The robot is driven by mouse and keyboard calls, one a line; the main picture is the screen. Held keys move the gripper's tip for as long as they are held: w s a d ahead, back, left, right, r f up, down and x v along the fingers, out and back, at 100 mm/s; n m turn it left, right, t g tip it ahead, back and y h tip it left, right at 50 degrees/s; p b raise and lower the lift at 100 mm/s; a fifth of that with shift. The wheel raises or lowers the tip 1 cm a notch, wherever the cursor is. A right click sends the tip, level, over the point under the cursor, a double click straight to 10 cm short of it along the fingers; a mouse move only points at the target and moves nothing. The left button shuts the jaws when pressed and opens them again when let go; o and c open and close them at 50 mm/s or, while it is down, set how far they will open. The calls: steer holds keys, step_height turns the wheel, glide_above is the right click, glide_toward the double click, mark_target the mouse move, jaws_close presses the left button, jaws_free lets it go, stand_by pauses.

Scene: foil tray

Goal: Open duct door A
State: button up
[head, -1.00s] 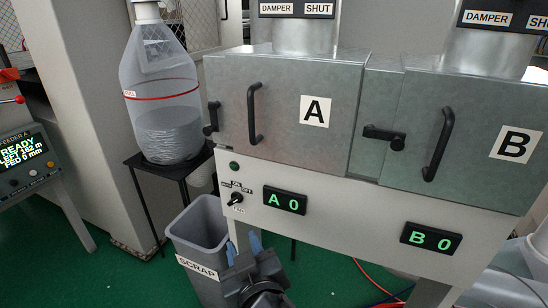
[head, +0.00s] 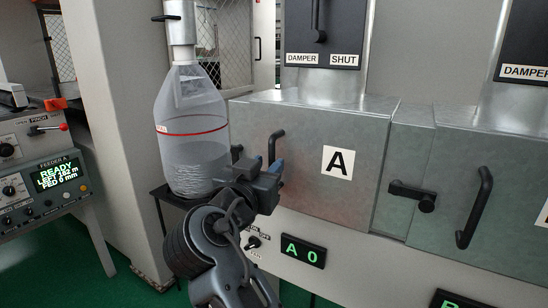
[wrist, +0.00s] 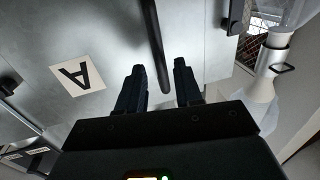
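Duct door A (head: 310,160) is a grey metal door with a white "A" label, and it is closed. Its black vertical bar handle (head: 275,143) is partly hidden behind my gripper (head: 263,172) in the head view. In the wrist view the handle (wrist: 155,45) stands ahead of the gap between the fingertips of my gripper (wrist: 160,75). The fingers are open and nothing is between them. A black latch (head: 236,153) sits at the door's left edge, mostly hidden by the arm; it also shows in the wrist view (wrist: 237,17).
Door B's handle (head: 474,207) and latch (head: 412,195) are to the right. The A 0 display (head: 303,250) is below. A feeder console (head: 45,180) stands far left.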

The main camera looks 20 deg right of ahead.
mark_target(271, 162)
steer(key=shift+x, duration=1.9)
steer(key=shift+c, duration=0.4)
jaws_close()
